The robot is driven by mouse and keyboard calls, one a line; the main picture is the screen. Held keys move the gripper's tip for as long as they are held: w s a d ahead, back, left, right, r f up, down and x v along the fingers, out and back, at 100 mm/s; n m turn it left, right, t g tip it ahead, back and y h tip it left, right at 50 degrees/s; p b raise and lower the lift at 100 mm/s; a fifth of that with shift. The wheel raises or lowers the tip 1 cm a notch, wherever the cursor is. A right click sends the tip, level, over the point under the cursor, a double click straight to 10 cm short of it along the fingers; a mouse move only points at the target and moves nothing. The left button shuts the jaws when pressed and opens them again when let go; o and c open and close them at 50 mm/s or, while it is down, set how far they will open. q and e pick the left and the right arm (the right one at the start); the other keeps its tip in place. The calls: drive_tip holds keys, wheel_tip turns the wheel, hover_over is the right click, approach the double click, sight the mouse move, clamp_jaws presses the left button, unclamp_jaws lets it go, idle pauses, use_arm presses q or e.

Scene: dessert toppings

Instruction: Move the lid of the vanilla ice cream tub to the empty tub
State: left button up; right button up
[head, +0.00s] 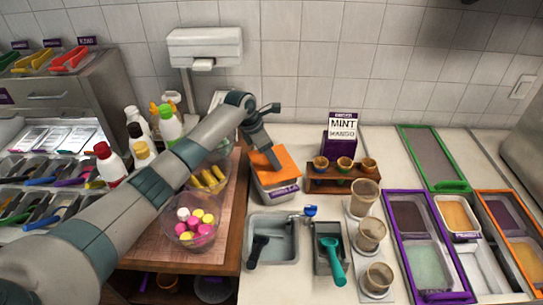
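A flat orange lid (288,159) sits tilted over a grey tub (270,194) with a purple label, right of the wooden counter. My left gripper (274,163) points down at the lid's middle. Its fingertips appear to touch or overlap the lid; whether they are shut on it is too small to tell. An uncovered tub with yellow-orange contents (455,214) and a purple label stands at the right between the purple and orange frames. I cannot read which tub is vanilla. The inside of the grey tub is hidden by the lid. My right gripper is not in view.
A wooden cone holder (343,180) stands right of the grey tub. A sink-like basin (283,245) and a container with a teal scoop (333,258) lie in front. Stacked cups (371,233) stand further right. My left arm spans bowls of sweets and several bottles.

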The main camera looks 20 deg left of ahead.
use_arm(q)
drive_tip(key=shift+f, duration=1.55)
drive_tip(key=o, duration=1.1)
drive_tip(key=shift+o, duration=0.2)
